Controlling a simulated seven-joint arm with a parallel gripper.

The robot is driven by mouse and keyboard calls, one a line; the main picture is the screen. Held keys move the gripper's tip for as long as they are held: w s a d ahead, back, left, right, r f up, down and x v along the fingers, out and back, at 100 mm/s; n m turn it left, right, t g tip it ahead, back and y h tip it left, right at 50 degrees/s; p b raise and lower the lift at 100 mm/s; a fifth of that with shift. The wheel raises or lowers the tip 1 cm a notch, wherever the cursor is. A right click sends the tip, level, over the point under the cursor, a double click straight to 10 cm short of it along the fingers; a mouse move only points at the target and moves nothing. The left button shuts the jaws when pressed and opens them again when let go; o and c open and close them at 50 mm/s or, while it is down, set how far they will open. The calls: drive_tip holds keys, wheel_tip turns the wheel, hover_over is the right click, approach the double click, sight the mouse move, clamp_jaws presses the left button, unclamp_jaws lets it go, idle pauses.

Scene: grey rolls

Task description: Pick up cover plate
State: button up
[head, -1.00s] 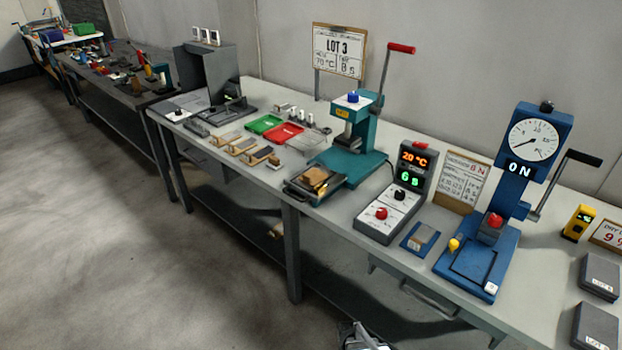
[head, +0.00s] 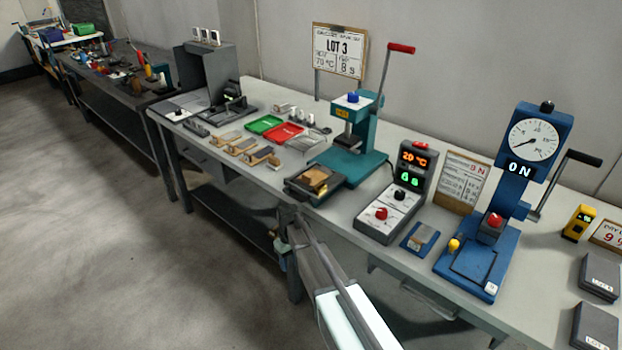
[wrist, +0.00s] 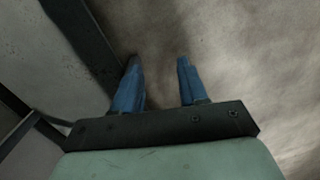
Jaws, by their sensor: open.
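No part is clearly marked as the cover plate, and I cannot tell which one it is. A small grey plate (head: 424,235) lies on a blue pad near the front edge of the bench. A dark tray (head: 338,185) with a gold-brown piece (head: 315,180) in it sits in front of the teal press. My gripper (wrist: 158,63) is open, with its two blue fingers apart and nothing between them. The wrist view shows floor beyond the fingers and dark bars at left. In the head view my arm reaches up from the bottom to below the bench front.
The teal press (head: 352,158), the temperature box (head: 393,212) and the blue gauge press (head: 480,255) stand along the bench (head: 345,208). Red (head: 283,134) and green (head: 264,124) trays lie farther left. The floor in front is clear.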

drive_tip(key=w+a+r+n+t, duration=0.1)
drive_tip(key=w+a+r, duration=0.3)
drive_tip(key=r, duration=0.2)
drive_tip(key=w+a+r+n, duration=0.1)
drive_tip(key=w+a+r, duration=0.2)
drive_tip(key=w+r, duration=0.15)
wheel_tip(320, 180, up, 30)
drive_tip(key=f, duration=0.1)
hover_over(308, 176)
drive_tip(key=shift+t, duration=0.3)
drive_tip(key=f, duration=0.7)
drive_tip(key=shift+w+f, duration=0.1)
drive_tip(key=shift+w, duration=0.2)
drive_tip(key=shift+s+f, duration=0.2)
drive_tip(key=shift+f, duration=2.4)
clamp_jaws()
